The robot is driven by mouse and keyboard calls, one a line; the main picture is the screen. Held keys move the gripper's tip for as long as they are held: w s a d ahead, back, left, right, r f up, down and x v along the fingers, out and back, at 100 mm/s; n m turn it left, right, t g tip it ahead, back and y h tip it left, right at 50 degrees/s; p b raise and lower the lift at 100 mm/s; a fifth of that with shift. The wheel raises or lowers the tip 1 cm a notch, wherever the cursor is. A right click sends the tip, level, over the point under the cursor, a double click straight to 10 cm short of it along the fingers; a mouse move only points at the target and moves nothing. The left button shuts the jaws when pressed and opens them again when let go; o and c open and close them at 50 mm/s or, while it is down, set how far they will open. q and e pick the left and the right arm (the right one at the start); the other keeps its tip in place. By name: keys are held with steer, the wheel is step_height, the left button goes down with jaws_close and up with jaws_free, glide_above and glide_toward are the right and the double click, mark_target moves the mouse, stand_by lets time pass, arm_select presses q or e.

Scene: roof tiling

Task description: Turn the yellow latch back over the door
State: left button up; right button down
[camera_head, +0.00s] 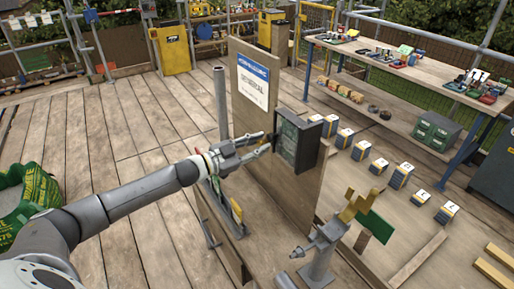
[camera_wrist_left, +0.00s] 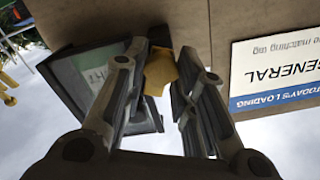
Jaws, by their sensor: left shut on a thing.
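My left gripper (camera_head: 262,142) reaches from the left to the side of a dark box (camera_head: 310,147) mounted on the wooden board. In the left wrist view, my left gripper (camera_wrist_left: 160,70) is shut on the yellow latch (camera_wrist_left: 158,75), which sits between the fingertips beside the board. The box's door (camera_head: 287,141) is a dark-framed panel with a greenish face. In the left wrist view, the dark frame (camera_wrist_left: 72,92) with a green and white face lies left of and behind the fingers. My right gripper is not seen.
A white and blue sign (camera_head: 253,82) is on the board left of the box. A grey stand (camera_head: 320,250) with yellow and green pieces stands in front at right. Several dark blocks with white labels (camera_head: 361,150) line the floor behind. A green bag (camera_head: 30,198) lies at left.

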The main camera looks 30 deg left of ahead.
arm_select(q)
steer(key=shift+d+f+m+b, duration=0.15)
steer(key=shift+m+b, duration=1.25)
steer(key=shift+m, duration=1.8)
steer(key=shift+a+f+m+b, duration=0.15)
steer(key=shift+m+b, duration=1.25)
steer(key=shift+m, duration=1.8)
steer(key=shift+d, duration=0.1)
steer(key=o, duration=1)
steer(key=shift+s, duration=0.1)
steer(key=v, duration=1.2)
